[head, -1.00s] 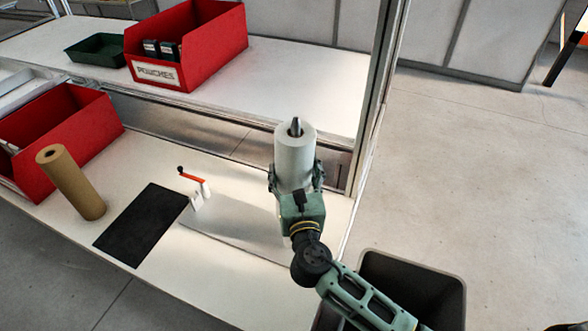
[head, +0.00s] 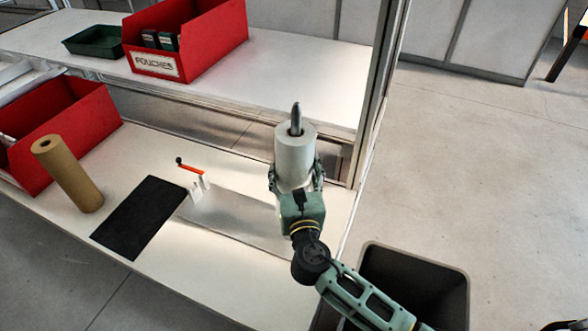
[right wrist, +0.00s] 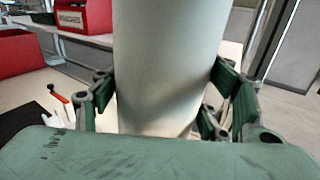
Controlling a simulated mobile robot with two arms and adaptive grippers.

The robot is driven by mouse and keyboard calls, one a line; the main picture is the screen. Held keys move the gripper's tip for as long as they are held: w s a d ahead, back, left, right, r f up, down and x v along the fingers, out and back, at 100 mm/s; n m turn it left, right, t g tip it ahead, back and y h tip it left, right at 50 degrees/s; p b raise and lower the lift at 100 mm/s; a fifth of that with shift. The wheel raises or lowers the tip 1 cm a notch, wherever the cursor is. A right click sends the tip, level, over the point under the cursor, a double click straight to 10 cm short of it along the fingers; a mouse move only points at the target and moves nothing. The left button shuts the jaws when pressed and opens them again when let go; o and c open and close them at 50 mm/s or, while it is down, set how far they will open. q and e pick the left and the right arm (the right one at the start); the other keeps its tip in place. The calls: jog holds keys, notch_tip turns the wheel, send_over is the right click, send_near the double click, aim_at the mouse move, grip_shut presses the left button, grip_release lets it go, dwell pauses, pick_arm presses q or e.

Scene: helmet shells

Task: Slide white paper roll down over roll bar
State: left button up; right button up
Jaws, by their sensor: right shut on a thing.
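The white paper roll (head: 295,160) stands upright near the right end of the bench. The tip of the grey roll bar (head: 296,118) sticks up out of the hole in its top, so the roll is around the bar. My right gripper (head: 297,180) is shut on the roll from the front, with a finger on each side. In the right wrist view the roll (right wrist: 168,70) fills the middle, between the fingers. The roll's lower end and the bar's base are hidden behind the gripper. My left gripper is not in view.
A brown roll (head: 68,175), a black mat (head: 138,217) and a red-handled tool (head: 190,169) are on the bench to the left. Red bins (head: 75,125) stand further left and on the back shelf. A metal post (head: 374,100) rises close right. A dark waste bin (head: 440,265) is at lower right.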

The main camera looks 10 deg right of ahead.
jog(key=o, duration=1.8)
jog(key=shift+r, duration=0.2)
jog(key=o, duration=0.4)
jog(key=shift+f, duration=0.1)
jog(key=shift+c, duration=0.2)
jog(key=s, duration=1.2)
jog(key=shift+a, duration=0.4)
jog(key=shift+s+f, duration=0.1)
jog(key=shift+f, duration=0.1)
